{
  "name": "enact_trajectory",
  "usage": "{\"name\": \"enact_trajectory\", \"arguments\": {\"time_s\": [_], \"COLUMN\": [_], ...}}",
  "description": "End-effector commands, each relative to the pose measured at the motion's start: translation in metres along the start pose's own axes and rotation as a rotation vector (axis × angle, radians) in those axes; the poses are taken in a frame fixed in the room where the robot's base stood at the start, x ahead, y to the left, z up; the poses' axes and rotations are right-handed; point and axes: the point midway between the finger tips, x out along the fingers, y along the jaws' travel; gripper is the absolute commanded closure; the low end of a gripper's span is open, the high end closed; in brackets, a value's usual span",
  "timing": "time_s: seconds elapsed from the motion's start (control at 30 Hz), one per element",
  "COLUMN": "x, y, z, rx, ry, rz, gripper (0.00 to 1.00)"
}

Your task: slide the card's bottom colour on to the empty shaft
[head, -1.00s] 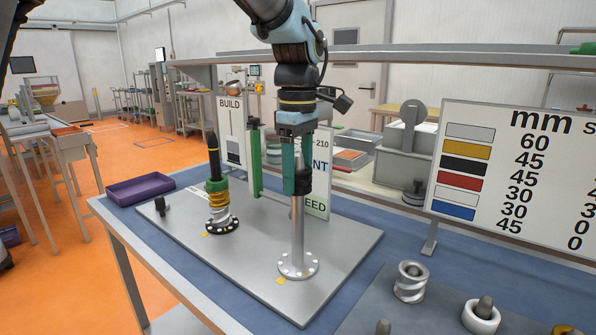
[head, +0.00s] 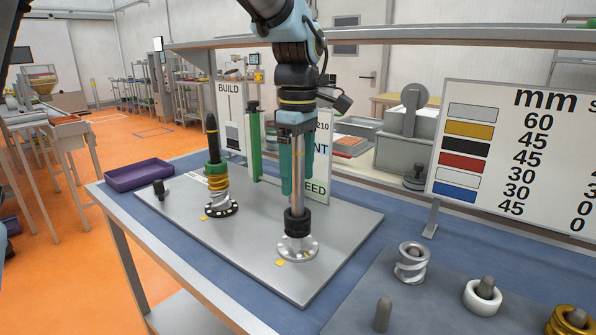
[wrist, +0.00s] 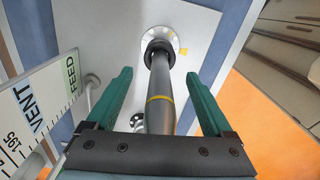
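The build card (head: 231,112) stands behind the plate, with a dark block at the bottom of its drawing. The right-hand silver shaft (head: 298,192) stands upright on a round bolted flange (head: 298,248). A black ring (head: 297,222) is around this shaft, low down at the flange; I cannot tell whether it rests fully on it. The ring also shows in the wrist view (wrist: 158,53). My gripper (head: 297,190) is open, one teal finger on each side of the shaft above the ring. Both fingers stand apart from the shaft in the wrist view (wrist: 158,74).
The left shaft (head: 212,138) carries green, gold and silver spiral pieces. A green post (head: 255,145) stands behind. A purple tray (head: 140,174) is at the left. Pegs at front right hold a silver spiral (head: 412,264), a white ring (head: 474,301) and a gold piece; another peg (head: 383,315) is bare.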

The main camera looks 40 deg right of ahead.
Motion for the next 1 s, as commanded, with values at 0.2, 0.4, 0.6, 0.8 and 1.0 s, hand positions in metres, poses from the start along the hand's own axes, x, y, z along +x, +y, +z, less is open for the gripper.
{"name": "enact_trajectory", "arguments": {"time_s": [0.2,0.4,0.6,0.8,1.0], "x": [0.0,-0.002,-0.029,-0.069,-0.098], "y": [0.0,0.0,0.001,0.001,0.001], "z": [0.0,0.0,0.0,0.0,0.0], "rx": [0.0,0.0,0.0,-0.001,0.0], "ry": [0.0,0.0,0.0,0.0,0.0], "rz": [-0.001,0.0,0.004,0.004,0.002], "gripper": [0.01,0.01,0.01,0.01,0.01]}}
